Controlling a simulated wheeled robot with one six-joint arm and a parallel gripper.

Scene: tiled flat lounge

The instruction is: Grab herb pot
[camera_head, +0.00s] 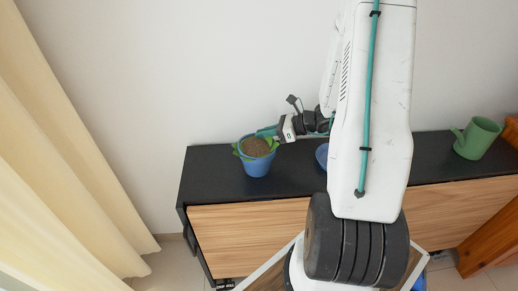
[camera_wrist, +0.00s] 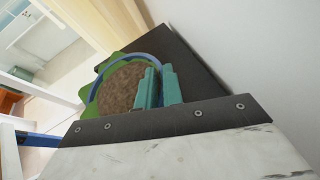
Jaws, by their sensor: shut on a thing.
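The herb pot (camera_head: 257,167) is a blue pot with brown soil and green leaves at its rim. It looks upright at the left end of the black cabinet top. I cannot tell whether its base touches the top. My gripper (camera_head: 270,132) reaches it from the right and back. In the wrist view, the teal fingers of my gripper (camera_wrist: 158,84) are shut on the blue rim of the herb pot (camera_wrist: 123,57), one finger over the soil side. The pot's lower wall is hidden there.
The black cabinet top (camera_head: 219,160) has wood-grain fronts. A blue dish (camera_head: 321,156) is partly hidden behind my arm. Cream curtains (camera_head: 60,150) hang at the left, and a white wall is close behind.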

